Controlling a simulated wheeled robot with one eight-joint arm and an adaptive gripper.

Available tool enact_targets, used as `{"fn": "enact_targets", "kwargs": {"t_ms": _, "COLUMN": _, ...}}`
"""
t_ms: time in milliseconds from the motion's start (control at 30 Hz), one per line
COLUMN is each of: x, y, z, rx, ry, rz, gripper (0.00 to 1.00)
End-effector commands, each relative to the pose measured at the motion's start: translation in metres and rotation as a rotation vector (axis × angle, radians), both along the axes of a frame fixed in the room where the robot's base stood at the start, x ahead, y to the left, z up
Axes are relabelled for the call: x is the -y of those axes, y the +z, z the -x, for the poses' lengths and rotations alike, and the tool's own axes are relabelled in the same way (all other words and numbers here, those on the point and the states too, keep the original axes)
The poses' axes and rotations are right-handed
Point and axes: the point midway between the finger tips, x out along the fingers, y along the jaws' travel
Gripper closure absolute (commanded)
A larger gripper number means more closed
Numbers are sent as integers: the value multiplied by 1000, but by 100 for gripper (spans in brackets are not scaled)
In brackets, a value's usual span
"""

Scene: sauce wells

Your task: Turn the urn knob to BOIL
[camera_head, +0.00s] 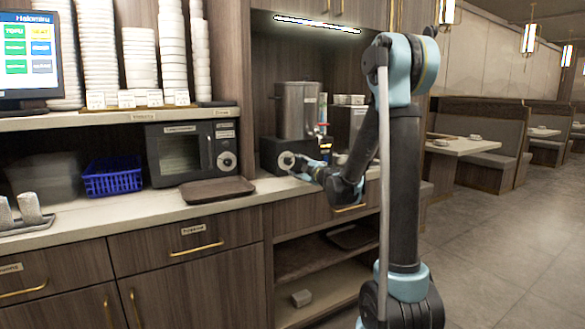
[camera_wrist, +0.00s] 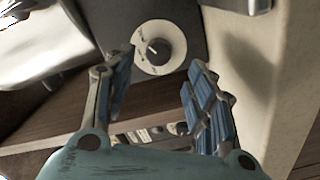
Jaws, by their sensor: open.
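The urn (camera_head: 297,110) is a metal cylinder on a dark base in the counter alcove in the head view. Its round, light knob (camera_head: 287,160) is on the front of that base. In the wrist view the knob (camera_wrist: 159,47) shows a dark pointer and a ring of markings too small to read. My gripper (camera_head: 308,167) is just right of the knob in the head view. In the wrist view my gripper (camera_wrist: 158,72) is open, its two blue-padded fingers apart, with the knob beyond and between the tips. I see no contact with the knob.
A microwave (camera_head: 193,150) with its own dial stands left of the urn. A brown tray (camera_head: 218,190) lies on the counter before it. A blue basket (camera_head: 112,176) is farther left.

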Motion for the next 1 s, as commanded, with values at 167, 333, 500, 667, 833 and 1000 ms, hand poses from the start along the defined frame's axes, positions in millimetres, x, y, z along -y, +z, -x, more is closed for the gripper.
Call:
{"fn": "enact_targets", "kwargs": {"t_ms": 167, "x": 19, "y": 0, "z": 27, "rx": 0, "ry": -1, "rz": 0, "gripper": 50}}
{"fn": "enact_targets", "kwargs": {"t_ms": 333, "x": 29, "y": -1, "z": 42, "rx": 0, "ry": -1, "rz": 0, "gripper": 50}}
{"fn": "enact_targets", "kwargs": {"t_ms": 500, "x": 33, "y": -1, "z": 48, "rx": -1, "ry": 1, "rz": 0, "gripper": 50}}
{"fn": "enact_targets", "kwargs": {"t_ms": 667, "x": 33, "y": -1, "z": 48, "rx": -1, "ry": 1, "rz": 0, "gripper": 50}}
{"fn": "enact_targets", "kwargs": {"t_ms": 833, "x": 34, "y": 0, "z": 48, "rx": -1, "ry": -4, "rz": -2, "gripper": 50}}
{"fn": "enact_targets", "kwargs": {"t_ms": 1000, "x": 57, "y": 15, "z": 49, "rx": -3, "ry": -88, "rz": -46, "gripper": 50}}
